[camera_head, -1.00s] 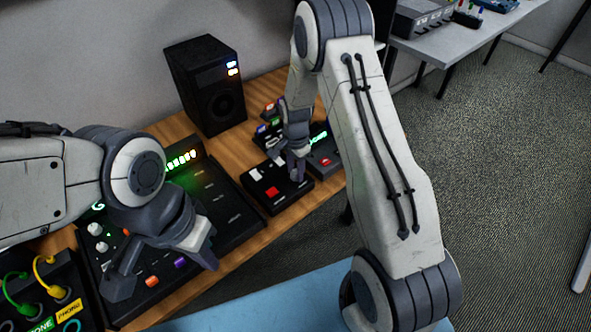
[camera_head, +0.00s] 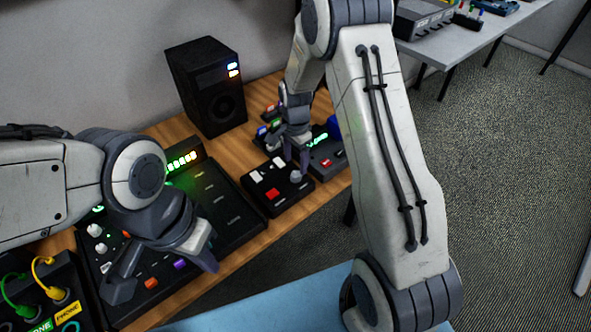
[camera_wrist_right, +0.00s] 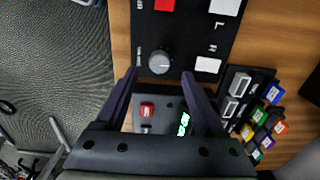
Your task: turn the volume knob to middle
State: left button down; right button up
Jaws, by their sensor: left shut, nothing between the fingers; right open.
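The volume knob (camera_head: 296,175) is a round grey knob on a black box (camera_head: 264,189) with white and red buttons. In the right wrist view the knob (camera_wrist_right: 160,61) shows a light pointer line and sits just ahead of the fingertips. My right gripper (camera_head: 293,157) is open above the knob side of the box. In its wrist view the two fingers (camera_wrist_right: 160,75) stand apart, one on each side of the knob, with no clear contact. My left gripper (camera_head: 207,260) is shut and empty over the front of the mixer.
The large mixer (camera_head: 238,228) lies left of the box, and a black speaker (camera_head: 205,88) stands behind. Another device with a red button (camera_head: 326,163) sits right of the box. A panel with yellow and green cables (camera_head: 60,293) is at lower left.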

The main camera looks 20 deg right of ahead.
aim_at(295, 175)
jog(key=shift+r, duration=2.65)
jog(key=s+a+r+n, duration=0.6)
jog(key=a, duration=0.3)
jog(key=s+a+r+n, duration=0.2)
jog(key=s+n, duration=0.3)
jog(key=s, duration=0.2)
jog(key=s+a+r+n, duration=0.1)
jog(key=s+a+n, duration=0.1)
jog(key=s+n, duration=0.3)
jog(key=s+a+r+n+y, duration=0.1)
jog(key=s+n, duration=0.4)
jog(key=s, duration=0.6)
jog(key=shift+s+a+r, duration=0.2)
jog(key=shift+a+r, duration=0.6)
jog(key=shift+r, duration=0.05)
